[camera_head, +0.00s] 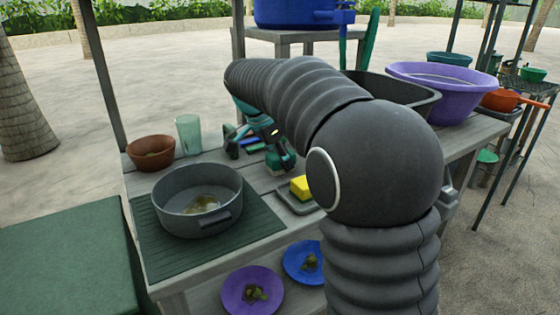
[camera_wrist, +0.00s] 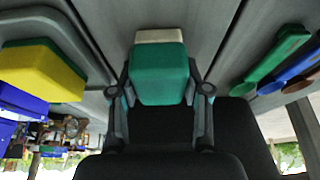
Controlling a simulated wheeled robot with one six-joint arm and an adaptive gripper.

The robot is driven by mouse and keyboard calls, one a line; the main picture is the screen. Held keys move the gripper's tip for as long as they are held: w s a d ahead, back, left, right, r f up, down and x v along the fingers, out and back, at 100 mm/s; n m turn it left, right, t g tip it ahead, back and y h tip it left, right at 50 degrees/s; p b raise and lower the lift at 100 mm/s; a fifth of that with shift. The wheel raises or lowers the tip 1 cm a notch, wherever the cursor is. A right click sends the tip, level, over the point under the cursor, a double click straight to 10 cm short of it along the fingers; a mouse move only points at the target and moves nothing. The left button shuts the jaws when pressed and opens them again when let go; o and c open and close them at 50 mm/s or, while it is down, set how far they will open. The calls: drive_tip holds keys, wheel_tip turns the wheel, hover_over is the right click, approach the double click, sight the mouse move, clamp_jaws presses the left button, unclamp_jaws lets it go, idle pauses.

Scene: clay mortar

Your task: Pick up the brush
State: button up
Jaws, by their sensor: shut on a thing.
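The brush (camera_wrist: 159,78), a green block with a cream-coloured part (camera_wrist: 159,36) at its far end, sits between my fingers in the wrist view. My gripper (camera_wrist: 159,90) is shut on it, with one finger on each side. In the head view my gripper (camera_head: 280,160) is over the wooden counter, behind the pot and left of my arm. The brush cannot be told apart from the teal gripper parts there. Whether the brush touches the counter is unclear.
A yellow and green sponge (camera_head: 300,187) lies on a small grey tray (camera_head: 297,205) near the gripper. A grey pot (camera_head: 199,220), a brown bowl (camera_head: 151,153) and a glass (camera_head: 189,135) stand left. Green and blue utensils (camera_wrist: 280,55) lie close by. A purple basin (camera_head: 440,100) stands right.

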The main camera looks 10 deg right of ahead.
wheel_tip(320, 180, up, 10)
drive_tip(key=shift+r+p, duration=0.1)
drive_tip(key=shift+p, duration=0.55)
drive_tip(key=o, duration=0.6)
drive_tip(key=shift+c, duration=0.2)
drive_tip(key=c, duration=0.4)
drive_tip(key=shift+a, duration=0.1)
drive_tip(key=shift+c, duration=0.2)
